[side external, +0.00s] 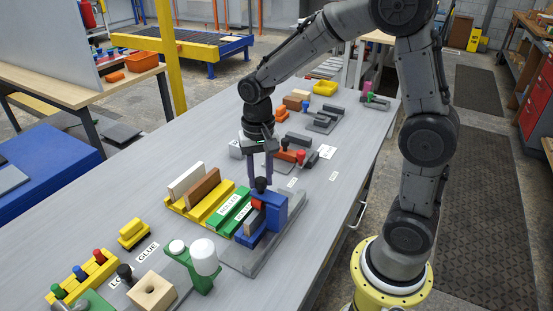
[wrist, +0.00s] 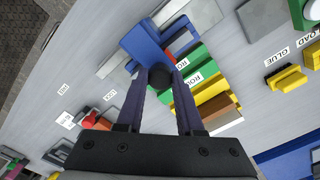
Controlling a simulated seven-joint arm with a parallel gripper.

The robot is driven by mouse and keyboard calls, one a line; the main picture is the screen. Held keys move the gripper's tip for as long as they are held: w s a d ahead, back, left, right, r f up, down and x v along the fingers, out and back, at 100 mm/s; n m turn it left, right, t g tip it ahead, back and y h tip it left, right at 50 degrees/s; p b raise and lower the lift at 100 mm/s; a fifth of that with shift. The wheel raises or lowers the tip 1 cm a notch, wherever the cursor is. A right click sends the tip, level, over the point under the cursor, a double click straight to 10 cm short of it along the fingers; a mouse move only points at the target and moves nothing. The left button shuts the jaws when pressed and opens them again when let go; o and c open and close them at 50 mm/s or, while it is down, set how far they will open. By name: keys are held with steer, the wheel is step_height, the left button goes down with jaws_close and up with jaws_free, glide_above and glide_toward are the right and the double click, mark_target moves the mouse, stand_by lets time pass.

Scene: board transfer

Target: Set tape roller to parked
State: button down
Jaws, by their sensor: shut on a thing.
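My gripper (side external: 262,174) points down with its two dark purple fingers shut on a black knob (side external: 261,186). The knob stands at a blue fixture (side external: 295,203) with a red part (side external: 257,204), on a grey base plate (side external: 238,258); I take this to be the tape roller. In the wrist view, the knob (wrist: 161,75) sits between the fingertips (wrist: 160,82), beside the blue body (wrist: 143,38). Green blocks (side external: 234,209) with white labels, one seeming to read "ROLLER", lie just left of it. The fingers partly hide the knob's sides.
Yellow (side external: 213,205), brown (side external: 203,187) and white (side external: 186,181) bars lie left of the green blocks. A green fixture with a white cylinder (side external: 204,256) stands in front. The table's right strip is mostly clear.

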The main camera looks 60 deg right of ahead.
steer(key=a, duration=1.2)
steer(key=shift+a, duration=0.1)
steer(key=c, duration=0.6)
jaws_free()
steer(key=shift+o, duration=0.3)
step_height(320, 180, up, 14)
